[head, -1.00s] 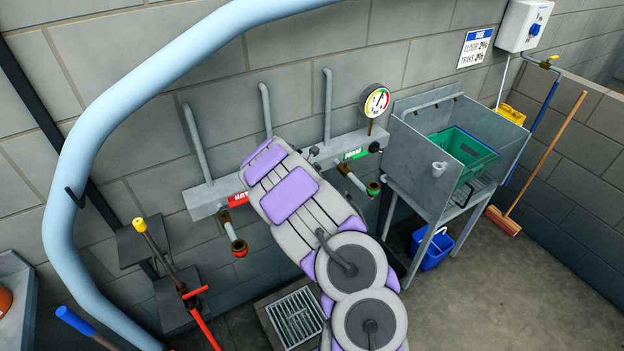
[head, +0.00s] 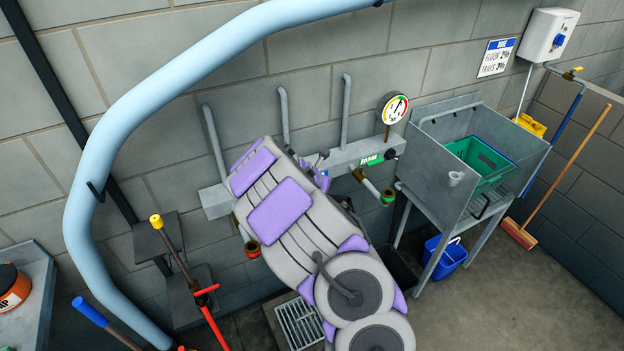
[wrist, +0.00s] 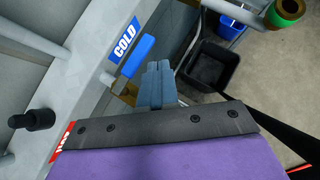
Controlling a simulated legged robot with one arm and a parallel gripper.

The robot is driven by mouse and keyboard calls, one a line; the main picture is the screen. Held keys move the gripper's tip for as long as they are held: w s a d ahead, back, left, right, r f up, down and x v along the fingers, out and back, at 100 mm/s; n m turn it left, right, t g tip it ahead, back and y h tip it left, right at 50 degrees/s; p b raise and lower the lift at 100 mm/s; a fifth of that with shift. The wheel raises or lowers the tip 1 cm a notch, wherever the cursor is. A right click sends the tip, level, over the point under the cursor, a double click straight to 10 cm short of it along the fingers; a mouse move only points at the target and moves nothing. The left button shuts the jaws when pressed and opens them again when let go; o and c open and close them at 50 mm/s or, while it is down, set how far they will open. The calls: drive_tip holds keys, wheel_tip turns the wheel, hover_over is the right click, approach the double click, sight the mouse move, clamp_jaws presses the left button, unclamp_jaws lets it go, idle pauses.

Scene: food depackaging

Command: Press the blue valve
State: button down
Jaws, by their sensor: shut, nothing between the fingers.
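The blue valve (wrist: 138,55) is a blue lever beside a blue COLD label (wrist: 122,41) on the grey manifold, seen in the wrist view. My gripper (wrist: 158,68) is shut and empty, its grey fingertips just right of the blue lever in the picture. I cannot tell whether they touch it.
A red label (wrist: 60,138) and a black knob (wrist: 38,119) are on the manifold's left. A green FOAM label (head: 370,160), pressure gauge (head: 392,108) and steel sink (head: 425,150) stand right. A black bin (wrist: 208,66) sits below.

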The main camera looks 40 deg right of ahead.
drive_tip(key=p+v, duration=0.1)
drive_tip(key=v, duration=1)
drive_tip(key=shift+p, duration=0.3)
drive_tip(key=s+a+r+m+g+b, duration=0.1)
drive_tip(key=s+a+r+m+b, duration=0.1)
drive_tip(key=s+r+m, duration=0.3)
drive_tip(key=s+a+r+m+g+b, duration=0.1)
drive_tip(key=s+a+r+m+g, duration=0.15)
drive_tip(key=s+m, duration=0.45)
drive_tip(key=s+a+f+m+y+b, duration=0.1)
drive_tip(key=s+a+m+y, duration=0.2)
drive_tip(key=s+a, duration=0.4)
drive_tip(key=s+a+f+m+g+y+b, duration=0.1)
drive_tip(key=s+a+m, duration=0.3)
drive_tip(key=s+a, duration=0.4)
drive_tip(key=s+a+f+m+g+y+b, duration=0.1)
drive_tip(key=s+a+m+y+b, duration=0.1)
drive_tip(key=s+a+m+y, duration=0.2)
drive_tip(key=s+a, duration=0.3)
drive_tip(key=a, duration=0.4)
drive_tip(key=shift+s+a+f+y+b, duration=0.3)
drive_tip(key=shift+a, duration=0.05)
